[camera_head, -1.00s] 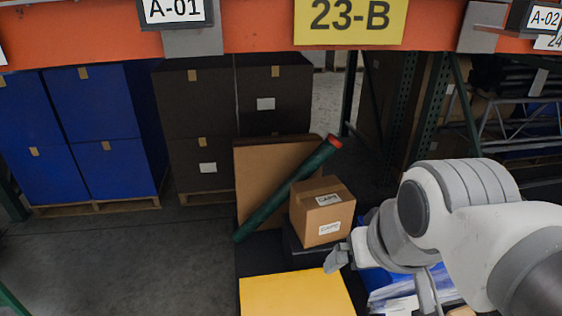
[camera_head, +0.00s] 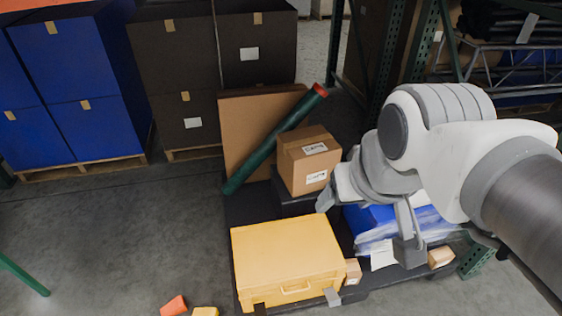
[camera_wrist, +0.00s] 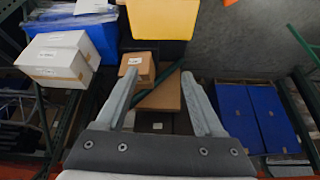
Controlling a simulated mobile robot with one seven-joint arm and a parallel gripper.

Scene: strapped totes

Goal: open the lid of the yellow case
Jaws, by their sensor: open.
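The yellow case (camera_head: 288,255) lies on a dark pallet in the head view, with its lid shut. In the wrist view the case (camera_wrist: 157,20) shows at the top edge, partly cut off. My gripper (camera_head: 368,224) is to the right of and above the case, apart from it. In the wrist view its two fingers (camera_wrist: 160,82) are spread wide with nothing between them.
A cardboard box (camera_head: 308,165) and a green tube (camera_head: 272,140) stand behind the case. A blue tote (camera_head: 365,222) under plastic wrap is to its right. A small box (camera_head: 352,271) touches or nearly touches its right side. Orange (camera_head: 174,306) and yellow pieces lie on the floor in front.

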